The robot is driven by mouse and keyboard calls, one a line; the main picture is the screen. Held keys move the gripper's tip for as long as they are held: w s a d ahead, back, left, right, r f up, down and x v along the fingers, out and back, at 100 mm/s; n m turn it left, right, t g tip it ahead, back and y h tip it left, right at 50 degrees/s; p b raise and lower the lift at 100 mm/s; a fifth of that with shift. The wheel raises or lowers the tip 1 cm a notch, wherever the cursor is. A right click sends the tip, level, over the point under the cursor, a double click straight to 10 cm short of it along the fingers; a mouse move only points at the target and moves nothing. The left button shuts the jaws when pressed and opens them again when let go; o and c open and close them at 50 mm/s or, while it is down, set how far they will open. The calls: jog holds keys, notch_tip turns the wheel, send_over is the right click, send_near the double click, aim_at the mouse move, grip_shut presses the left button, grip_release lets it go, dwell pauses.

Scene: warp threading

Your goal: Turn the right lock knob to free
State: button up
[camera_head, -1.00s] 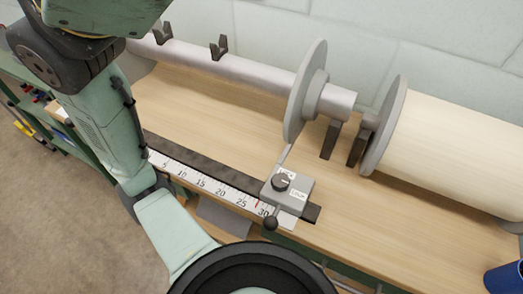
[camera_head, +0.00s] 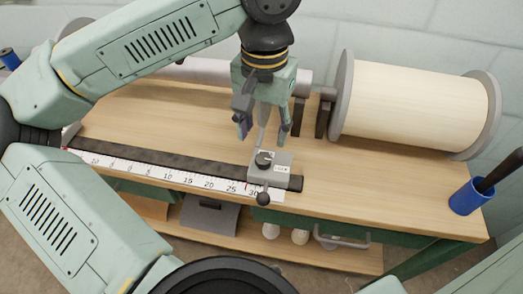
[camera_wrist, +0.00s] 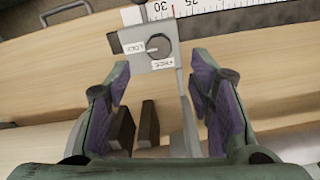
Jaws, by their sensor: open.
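The lock knob (camera_head: 264,160) is a small dark round knob on a grey block (camera_head: 284,168) at the right end of the ruler. In the wrist view the knob (camera_wrist: 158,45) has a LOCK label (camera_wrist: 134,47) on its left and a FREE label (camera_wrist: 162,63) below it. Its pointer is too small to read surely. My gripper (camera_head: 262,132) is open and empty, pointing down above and slightly behind the block. In the wrist view its purple-padded fingers (camera_wrist: 160,75) stand apart, with the knob beyond and between their tips, not touching.
A slim rod rises behind the block between my fingers. A large cream roll (camera_head: 415,103) and dark brackets (camera_head: 322,118) stand behind. A blue cup (camera_head: 467,198) is at right.

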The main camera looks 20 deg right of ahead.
aim_at(263, 159)
notch_tip(263, 159, down, 8)
jog(key=shift+r+p, duration=0.2)
jog(key=shift+p, duration=0.3)
jog(key=shift+c, duration=0.3)
grip_shut()
